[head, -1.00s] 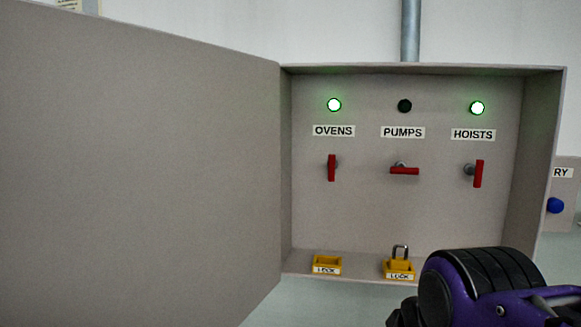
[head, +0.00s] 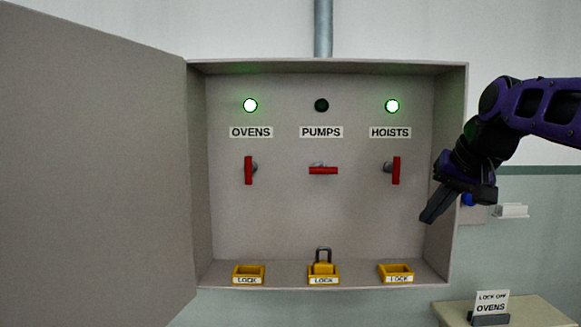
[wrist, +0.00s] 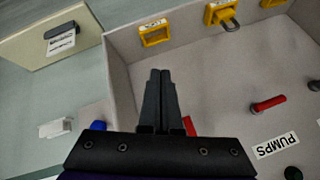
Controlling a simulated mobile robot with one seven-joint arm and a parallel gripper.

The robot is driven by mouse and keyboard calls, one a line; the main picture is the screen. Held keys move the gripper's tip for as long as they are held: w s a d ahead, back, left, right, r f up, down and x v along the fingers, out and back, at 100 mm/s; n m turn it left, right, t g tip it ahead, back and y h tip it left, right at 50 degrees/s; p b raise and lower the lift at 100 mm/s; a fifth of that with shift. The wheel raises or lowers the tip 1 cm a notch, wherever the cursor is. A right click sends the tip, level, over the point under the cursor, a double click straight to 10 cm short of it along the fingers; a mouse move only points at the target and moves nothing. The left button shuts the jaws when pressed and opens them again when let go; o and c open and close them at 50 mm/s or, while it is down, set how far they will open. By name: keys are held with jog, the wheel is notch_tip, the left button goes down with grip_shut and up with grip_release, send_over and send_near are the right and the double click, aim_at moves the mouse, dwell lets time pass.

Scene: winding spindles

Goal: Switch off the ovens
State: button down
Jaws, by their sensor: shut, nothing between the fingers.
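The open wall cabinet (head: 355,225) holds three red handles. The OVENS handle (head: 249,170) stands upright, and the green lamp (head: 250,105) above it is lit. The PUMPS handle (head: 323,171) lies level under a dark lamp (head: 321,105). The HOISTS handle (head: 396,170) stands upright under a lit green lamp (head: 392,106). My gripper (head: 428,217) is shut and empty at the cabinet's right edge, well right of the OVENS handle. In the wrist view my gripper (wrist: 160,75) covers most of a red handle; the OVENS handle is not seen there.
The cabinet door (head: 95,170) stands open on the left. Yellow LOCK holders (head: 249,274) line the bottom ledge; the middle one carries a padlock (head: 323,262). A small table (head: 545,312) with a sign reading LOCK OFF OVENS (head: 492,302) is at lower right.

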aim_at(248, 171)
notch_tip(248, 171, up, 9)
jog(key=w+m+t+h+b, duration=0.1)
jog(key=w+t+b, duration=0.1)
jog(key=w, duration=0.1)
jog(key=w+a+m+t+y+b, duration=0.1)
jog(key=w+a+y, duration=0.1)
jog(key=a+y, duration=0.5)
jog(key=w+a+f+y+b, duration=0.1)
jog(key=w+a+y+b, duration=0.1)
jog(key=a+y, duration=0.5)
jog(key=shift+w+a+f+m+t, duration=0.3)
jog(key=shift+a+m+t, duration=0.1)
jog(key=shift+a, duration=1.5)
jog(key=shift+a, duration=0.1)
jog(key=s+a+x, duration=0.1)
jog(key=s+x, duration=0.1)
jog(key=x, duration=1)
jog(key=shift+w+a, duration=0.15)
jog(key=shift+a, duration=0.45)
